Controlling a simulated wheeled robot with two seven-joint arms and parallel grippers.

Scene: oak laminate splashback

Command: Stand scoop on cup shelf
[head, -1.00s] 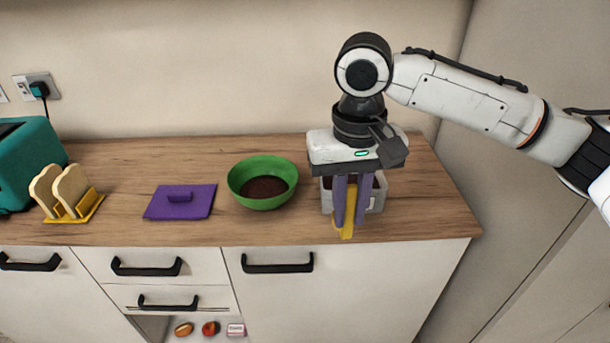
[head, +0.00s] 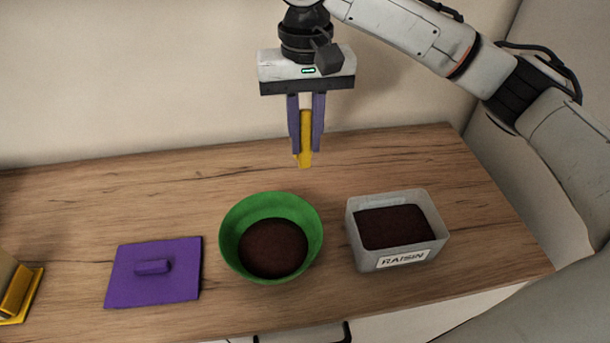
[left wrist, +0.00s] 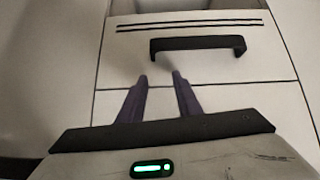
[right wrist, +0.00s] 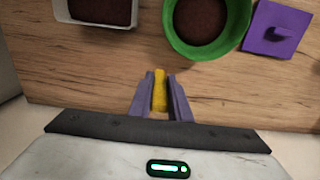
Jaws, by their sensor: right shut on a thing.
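The yellow scoop (head: 306,128) hangs upright between the purple fingers of my right gripper (head: 306,150), which is shut on it. It is held in the air above the back of the counter, behind the green bowl. In the right wrist view the scoop (right wrist: 159,88) shows between the fingertips, partly hidden by them. My left gripper (left wrist: 160,76) is open and empty in front of white drawer fronts. I cannot make out a cup shelf in any view now.
The green bowl (head: 312,225) with dark contents and the grey RAISIN tub (head: 437,225) stand on the wooden counter (head: 420,160). A purple lid (head: 125,275) lies left of the bowl. A yellow rack (head: 28,290) is at the left edge. The counter's back is clear.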

